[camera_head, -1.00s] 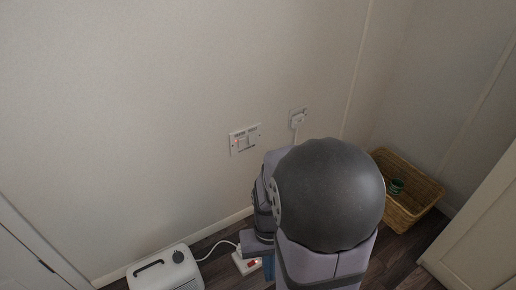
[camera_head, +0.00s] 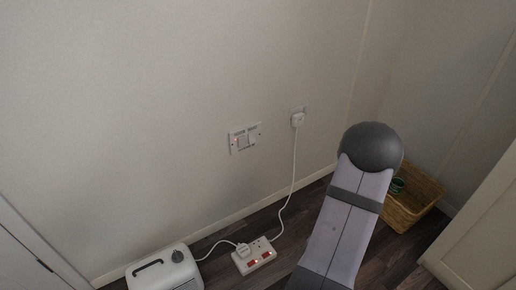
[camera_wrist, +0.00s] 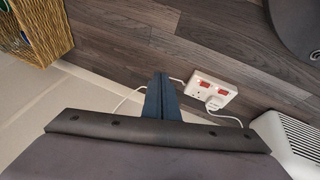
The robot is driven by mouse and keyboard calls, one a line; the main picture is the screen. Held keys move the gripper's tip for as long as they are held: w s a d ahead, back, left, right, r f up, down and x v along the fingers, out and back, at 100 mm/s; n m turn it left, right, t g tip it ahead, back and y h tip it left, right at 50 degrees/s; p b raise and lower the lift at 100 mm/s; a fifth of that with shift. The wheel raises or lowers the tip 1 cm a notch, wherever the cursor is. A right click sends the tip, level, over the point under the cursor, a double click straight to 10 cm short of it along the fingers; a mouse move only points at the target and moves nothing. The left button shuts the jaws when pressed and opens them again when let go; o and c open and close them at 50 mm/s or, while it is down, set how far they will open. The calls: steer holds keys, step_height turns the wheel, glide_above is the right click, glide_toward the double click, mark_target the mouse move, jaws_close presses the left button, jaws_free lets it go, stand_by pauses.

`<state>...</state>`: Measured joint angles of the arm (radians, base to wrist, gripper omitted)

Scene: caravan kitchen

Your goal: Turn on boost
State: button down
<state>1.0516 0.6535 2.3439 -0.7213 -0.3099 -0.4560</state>
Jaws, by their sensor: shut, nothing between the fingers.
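A white wall plate (camera_head: 245,139) with two rocker switches is on the wall left of centre in the head view. Small dark lettering runs above the switches, too small to read. A small red light shows at the plate's left side. The right rocker (camera_head: 252,140) looks brighter than the left rocker (camera_head: 241,142), but I cannot tell how either is set. My gripper (camera_wrist: 162,77) shows in the wrist view as dark fingers pressed together, holding nothing, above the floor. The wall plate is not in the wrist view. My gripper is hidden in the head view.
A white extension block (camera_head: 254,256) with red switches lies on the wood floor, its cord running up to a wall plug (camera_head: 298,119). A white heater-like box (camera_head: 165,272) is at lower left. A wicker basket (camera_head: 408,204) stands at right.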

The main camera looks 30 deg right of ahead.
steer(key=w+r+n+t, duration=0.7)
steer(key=w+r+n, duration=0.15)
steer(key=w, duration=0.35)
steer(key=w+a+r+n+t+y, duration=0.1)
steer(key=w+a+r+n+t, duration=0.1)
steer(key=r+n, duration=0.2)
steer(key=w+a+r+n+t+y, duration=0.1)
steer(key=w+a+r+n+t, duration=0.1)
steer(key=r, duration=0.5)
steer(key=shift+w+a+r+n+t, duration=0.15)
steer(key=shift+w+r+n+t, duration=0.2)
steer(key=shift+n+t, duration=0.5)
steer(key=shift+w, duration=0.1)
steer(key=b, duration=0.5)
glide_toward(253, 142)
steer(key=w, duration=0.6)
steer(key=shift+w+f, duration=0.25)
steer(key=shift+w, duration=0.15)
